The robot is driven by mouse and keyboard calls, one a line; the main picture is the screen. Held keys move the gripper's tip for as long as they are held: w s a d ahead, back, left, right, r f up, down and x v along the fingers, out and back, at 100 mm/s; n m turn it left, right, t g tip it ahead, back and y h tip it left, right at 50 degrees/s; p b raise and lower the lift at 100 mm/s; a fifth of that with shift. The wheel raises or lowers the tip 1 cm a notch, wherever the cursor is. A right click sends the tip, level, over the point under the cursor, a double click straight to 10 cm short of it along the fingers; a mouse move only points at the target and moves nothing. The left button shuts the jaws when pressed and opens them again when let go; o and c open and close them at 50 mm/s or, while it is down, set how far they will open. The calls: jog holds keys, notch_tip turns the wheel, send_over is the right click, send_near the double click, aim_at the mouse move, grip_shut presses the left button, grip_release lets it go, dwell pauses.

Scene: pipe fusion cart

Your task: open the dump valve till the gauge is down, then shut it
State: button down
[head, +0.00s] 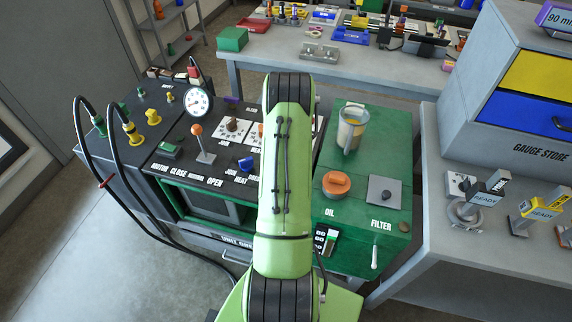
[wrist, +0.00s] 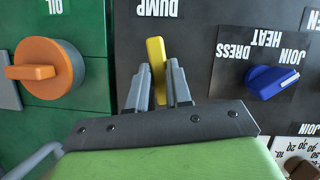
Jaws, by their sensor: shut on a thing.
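The dump valve's yellow lever (wrist: 156,62) stands beside the DUMP label in the wrist view, roughly upright in the picture. My gripper (wrist: 158,88) has its two grey fingers on either side of the lever and is shut on it. In the head view my green arm hides the gripper and the valve. The round white gauge (head: 198,103) stands at the back left of the cart's dark panel. Its needle is too small to read surely.
An orange oil cap (wrist: 50,68) and a blue selector knob (wrist: 272,82) flank the lever. In the head view an orange-knobbed lever (head: 198,137) and yellow hose fittings (head: 152,117) stand left of my arm. A clear jug (head: 351,130) stands on the green cover.

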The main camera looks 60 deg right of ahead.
jog(key=shift+d+r+m+t, duration=0.2)
jog(key=shift+m+t, duration=0.2)
jog(key=shift+m, duration=0.6)
jog(key=shift+f, duration=0.1)
jog(key=c, duration=1)
grip_release()
jog(key=shift+s, duration=0.1)
jog(key=shift+c, duration=0.2)
jog(key=shift+a, duration=0.1)
jog(key=p+v, duration=0.3)
jog(key=v, duration=1.2)
jog(key=shift+d+r, duration=0.25)
jog(key=shift+d, duration=0.05)
